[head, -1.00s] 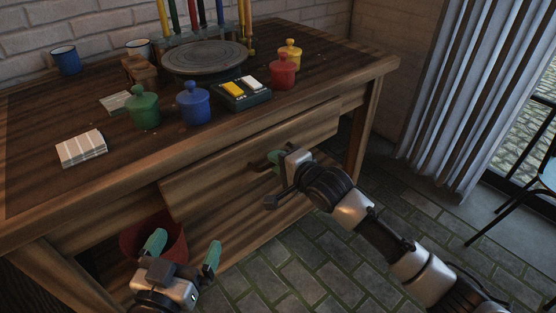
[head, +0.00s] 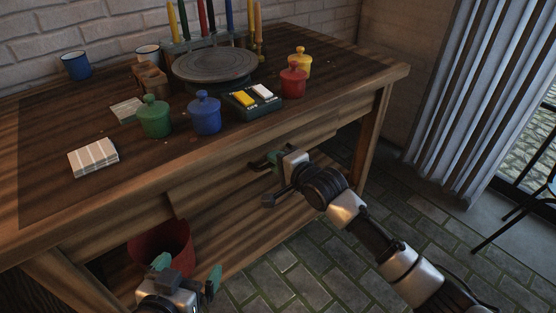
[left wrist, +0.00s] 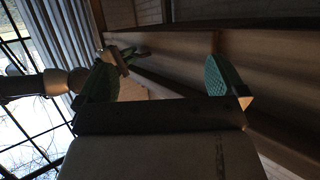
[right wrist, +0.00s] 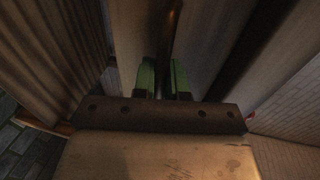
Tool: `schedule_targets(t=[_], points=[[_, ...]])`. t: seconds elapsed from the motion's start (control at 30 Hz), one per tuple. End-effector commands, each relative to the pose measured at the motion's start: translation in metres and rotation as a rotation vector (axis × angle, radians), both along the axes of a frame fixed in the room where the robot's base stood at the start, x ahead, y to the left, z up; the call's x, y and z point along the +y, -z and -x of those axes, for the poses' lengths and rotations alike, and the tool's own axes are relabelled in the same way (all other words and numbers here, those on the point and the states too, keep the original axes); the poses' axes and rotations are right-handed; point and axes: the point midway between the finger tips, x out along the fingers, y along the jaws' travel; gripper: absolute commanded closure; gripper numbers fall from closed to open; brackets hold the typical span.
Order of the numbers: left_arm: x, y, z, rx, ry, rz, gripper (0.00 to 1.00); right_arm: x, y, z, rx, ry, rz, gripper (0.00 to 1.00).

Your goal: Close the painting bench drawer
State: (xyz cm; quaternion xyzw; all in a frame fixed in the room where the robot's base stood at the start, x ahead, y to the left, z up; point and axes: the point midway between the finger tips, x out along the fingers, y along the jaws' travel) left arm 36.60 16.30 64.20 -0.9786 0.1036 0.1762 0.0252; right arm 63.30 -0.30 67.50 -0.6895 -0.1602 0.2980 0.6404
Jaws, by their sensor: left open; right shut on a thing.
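The wooden painting bench (head: 70,215) fills the left and middle of the head view. Its drawer front (head: 215,180) sits under the tabletop edge, close to the bench face; I cannot tell whether it is fully flush. My right gripper (head: 265,160) is at the drawer front, shut on the drawer handle. In the right wrist view, the dark handle (right wrist: 170,38) lies between the green fingers (right wrist: 163,78). My left gripper (head: 187,272) is open and empty, low in front of the bench; its spread fingers (left wrist: 160,80) show in the left wrist view.
On the tabletop stand a turntable (head: 215,65), green (head: 155,117), blue (head: 205,113), red (head: 293,82) and yellow (head: 301,62) pots and a paint box (head: 252,100). A red bin (head: 165,243) stands behind my left gripper. The tiled floor (head: 300,260) is open at right.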

Motion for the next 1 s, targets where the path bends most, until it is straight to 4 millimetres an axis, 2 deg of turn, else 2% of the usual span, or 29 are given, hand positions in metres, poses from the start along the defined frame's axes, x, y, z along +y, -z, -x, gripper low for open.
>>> schedule_targets(t=[0.03, 0.17, 0.2, 0.53, 0.77, 1.0], points=[[0.000, 0.000, 0.000, -0.001, 0.000, 0.000, 0.00, 0.000, -0.003, -0.002, -0.006, 0.003, -0.002, 0.84], [0.000, 0.000, 0.000, -0.001, 0.000, 0.000, 0.00, 0.000, -0.003, -0.002, -0.006, 0.002, -0.003, 0.65], [0.000, 0.000, 0.000, -0.001, 0.000, 0.000, 0.00, 0.000, -0.003, -0.001, -0.005, 0.002, -0.002, 0.64], [0.000, 0.000, 0.001, 0.014, 0.000, -0.003, 0.00, -0.003, -0.003, 0.002, -0.002, 0.001, -0.002, 0.64], [0.010, 0.020, 0.019, 0.213, -0.015, -0.050, 0.00, -0.017, -0.009, 0.021, -0.002, 0.001, -0.001, 0.64], [0.022, 0.043, 0.051, 0.473, -0.034, -0.108, 0.00, -0.038, -0.016, 0.048, -0.002, 0.001, -0.001, 0.64]])
